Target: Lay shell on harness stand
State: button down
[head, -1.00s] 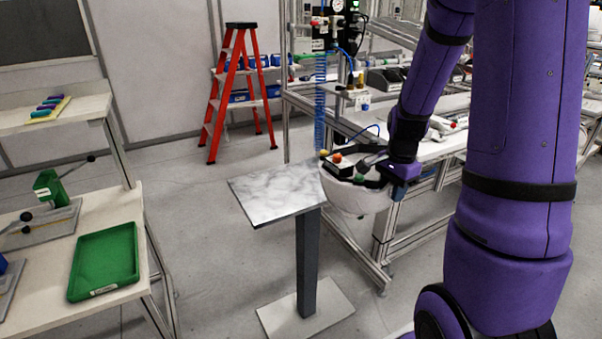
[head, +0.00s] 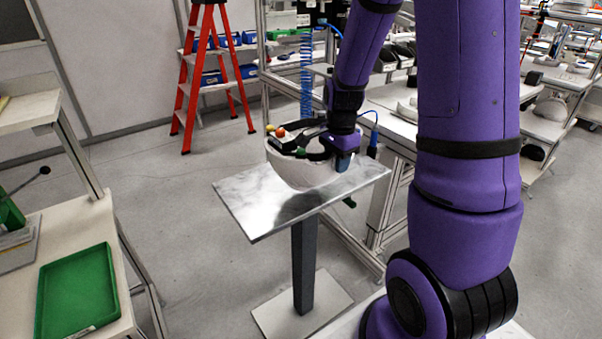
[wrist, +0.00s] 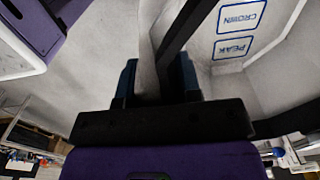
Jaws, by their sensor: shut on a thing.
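The white helmet shell (head: 300,174) hangs open side up from my gripper (head: 338,160) in the head view. My gripper is shut on its rim. Dark straps cross the shell's top, and a red and a yellow piece show at its far left rim. I cannot tell whether the shell touches the top. In the wrist view the shell's inside (wrist: 270,60) bears blue "CROWN" and "PEAK" labels, and its wall is between the fingers (wrist: 157,85).
A dark post (head: 304,265) and white base plate carry the stand top. A bench with a green tray (head: 77,292) is at the left. A red stepladder (head: 205,75) and metal-framed benches stand behind. Floor is clear between the left bench and the stand.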

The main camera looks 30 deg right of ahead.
jog(key=w+a, duration=0.1)
jog(key=a, duration=0.1)
jog(key=w+a, duration=0.2)
jog(key=a, duration=0.1)
jog(key=w+a+f, duration=0.1)
jog(key=w+a, duration=0.1)
jog(key=shift+w+a, duration=0.2)
jog(key=shift+w, duration=0.05)
jog(key=shift+d+f, duration=0.1)
jog(key=shift+f, duration=1.55)
jog(key=shift+f, duration=0.1)
jog(key=c, duration=0.8)
grip_release()
